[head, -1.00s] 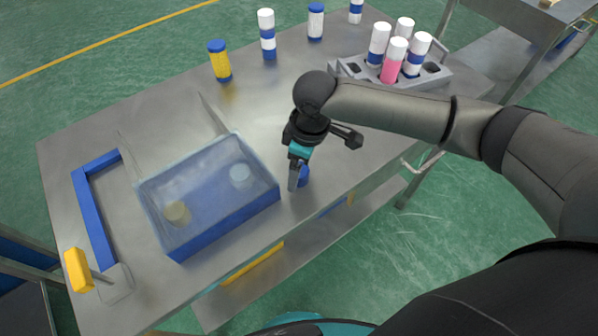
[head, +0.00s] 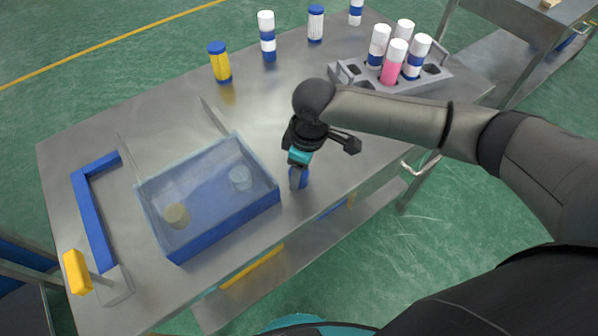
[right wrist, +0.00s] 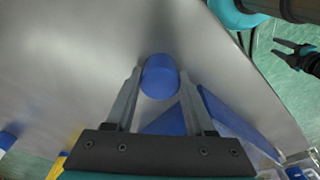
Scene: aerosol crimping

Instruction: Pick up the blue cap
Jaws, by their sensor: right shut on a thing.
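The blue cap (head: 305,179) is a small round piece at the table's front part, just right of the clear box. In the right wrist view the cap (right wrist: 160,77) sits between my right gripper's fingertips. My right gripper (head: 299,179) points down and is shut on the cap; one finger partly hides it in the head view. I cannot tell whether the cap still touches the table. My left gripper (right wrist: 275,48) shows at the far right of the right wrist view, with its fingers apart and empty, away from the table.
A clear box with blue walls (head: 222,220) stands close left of the right gripper, holding two small round pieces. A grey rack (head: 433,82) with several cans is at the back right. A yellow can (head: 220,64) and several white-and-blue cans stand at the back. A blue angled bar (head: 92,215) lies at left.

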